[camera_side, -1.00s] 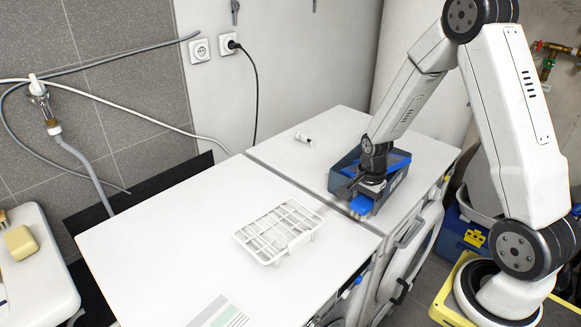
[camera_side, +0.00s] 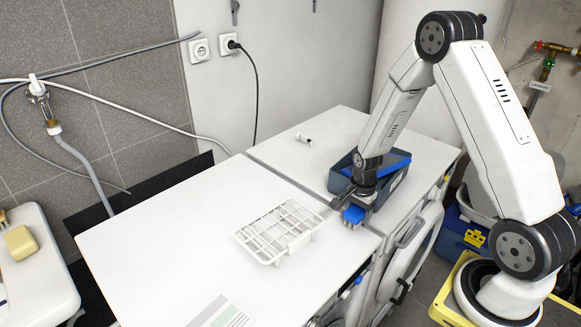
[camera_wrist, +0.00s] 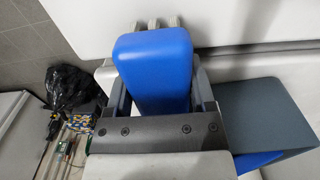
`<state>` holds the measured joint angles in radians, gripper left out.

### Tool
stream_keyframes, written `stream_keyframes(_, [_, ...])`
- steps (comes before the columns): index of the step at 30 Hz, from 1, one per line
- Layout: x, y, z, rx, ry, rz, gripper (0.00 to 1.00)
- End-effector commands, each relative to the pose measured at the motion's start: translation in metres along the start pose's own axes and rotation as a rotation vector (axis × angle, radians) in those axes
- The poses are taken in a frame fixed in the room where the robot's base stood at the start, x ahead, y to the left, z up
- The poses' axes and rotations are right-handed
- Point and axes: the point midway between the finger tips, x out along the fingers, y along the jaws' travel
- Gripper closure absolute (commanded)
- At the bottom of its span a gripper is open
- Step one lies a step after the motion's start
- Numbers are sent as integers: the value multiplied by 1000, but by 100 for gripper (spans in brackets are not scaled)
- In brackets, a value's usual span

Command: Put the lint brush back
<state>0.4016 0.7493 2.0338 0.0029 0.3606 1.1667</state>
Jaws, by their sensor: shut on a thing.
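My gripper (camera_side: 347,203) is shut on a blue block-like thing, which I take to be the lint brush (camera_side: 354,214). In the wrist view, the brush (camera_wrist: 153,75) lies between the two fingers of my gripper (camera_wrist: 158,95), and its smooth blue face fills the middle. The rest of the brush is hidden by the gripper. In the side view, my gripper is at the front left of a dark grey-blue bin (camera_side: 395,183). The bin also shows in the wrist view (camera_wrist: 268,118), at right. Another blue thing (camera_side: 394,162) is in the bin.
A white slotted rack (camera_side: 280,231) lies on the nearer white top, left of my gripper. A small white-and-black item (camera_side: 304,139) lies on the farther top. A printed sheet (camera_side: 220,313) is at the front edge. Much of the nearer top is bare.

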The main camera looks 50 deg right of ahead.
Motion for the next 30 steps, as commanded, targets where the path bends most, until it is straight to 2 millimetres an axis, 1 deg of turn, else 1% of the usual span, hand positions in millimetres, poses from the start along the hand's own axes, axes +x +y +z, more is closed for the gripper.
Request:
stream_keyframes(3, [4, 0, 0, 0, 0, 0, 77])
stream_keyframes(11, [4, 0, 0, 0, 0, -1, 77])
stream_keyframes(16, [7, 0, 0, 0, 0, -1, 77])
stream_keyframes(17, [7, 0, 0, 0, 1, -1, 24])
stream_keyframes(18, [7, 0, 0, 0, 1, -1, 11])
stream_keyframes(19, [7, 0, 0, 0, 1, -1, 1])
stream_keyframes(20, [7, 0, 0, 0, 1, -1, 0])
stream_keyframes(30, [5, 0, 0, 0, 0, -1, 0])
